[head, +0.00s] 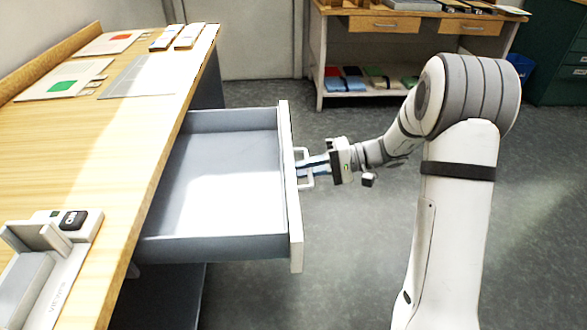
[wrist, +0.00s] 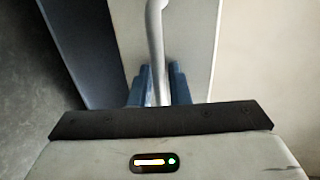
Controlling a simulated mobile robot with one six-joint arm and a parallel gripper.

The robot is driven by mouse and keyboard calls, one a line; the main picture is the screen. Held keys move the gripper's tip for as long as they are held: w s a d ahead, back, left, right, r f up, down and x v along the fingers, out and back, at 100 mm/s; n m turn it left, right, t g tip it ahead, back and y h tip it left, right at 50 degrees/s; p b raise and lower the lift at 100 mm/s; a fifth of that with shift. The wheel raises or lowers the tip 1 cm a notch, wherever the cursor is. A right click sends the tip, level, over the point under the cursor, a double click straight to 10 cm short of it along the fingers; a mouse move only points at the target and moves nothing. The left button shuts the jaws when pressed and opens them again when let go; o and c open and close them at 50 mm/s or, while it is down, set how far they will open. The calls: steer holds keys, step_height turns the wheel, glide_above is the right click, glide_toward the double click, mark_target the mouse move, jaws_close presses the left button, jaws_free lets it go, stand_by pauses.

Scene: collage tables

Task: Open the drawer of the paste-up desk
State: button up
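The paste-up desk (head: 120,155) is a light wooden table on the left in the head view. Its grey drawer (head: 222,190) is pulled well out to the right and looks empty inside. The drawer's white front (head: 291,215) carries a pale bar handle (head: 307,153). My gripper (head: 312,165) is at this handle, coming from the right. In the wrist view the handle (wrist: 157,50) runs between the two blue fingers (wrist: 158,88), which sit close on both sides of it. The fingertips' contact with the bar is partly hidden by the gripper body.
On the desk lie sheets with a green patch (head: 62,86) and a red patch (head: 121,37), and a grey-white device (head: 50,250) near the front. A second wooden table (head: 420,28) with a shelf stands behind. The grey floor right of the drawer is clear around my arm.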

steer(key=p+v, duration=0.1)
steer(key=v, duration=0.6)
steer(key=shift+d+p, duration=0.35)
steer(key=s+r+h+p, duration=0.7)
steer(key=s+r+p, duration=0.5)
steer(key=r, duration=0.2)
steer(key=s+d+r+t+h+p, duration=0.2)
steer(key=s+d+r+h+p, duration=0.1)
steer(key=r+p, duration=0.4)
steer(key=s+d+r+m+t+h+p, duration=0.1)
steer(key=s+d+r+h+p, duration=0.3)
steer(key=s+r, duration=0.4)
steer(key=r+t+h+p, duration=0.1)
steer(key=p, duration=0.1)
steer(key=shift+s+t+p, duration=0.2)
steer(key=shift+t+p, duration=0.1)
steer(key=shift+p, duration=0.1)
steer(key=shift+a+r, duration=0.1)
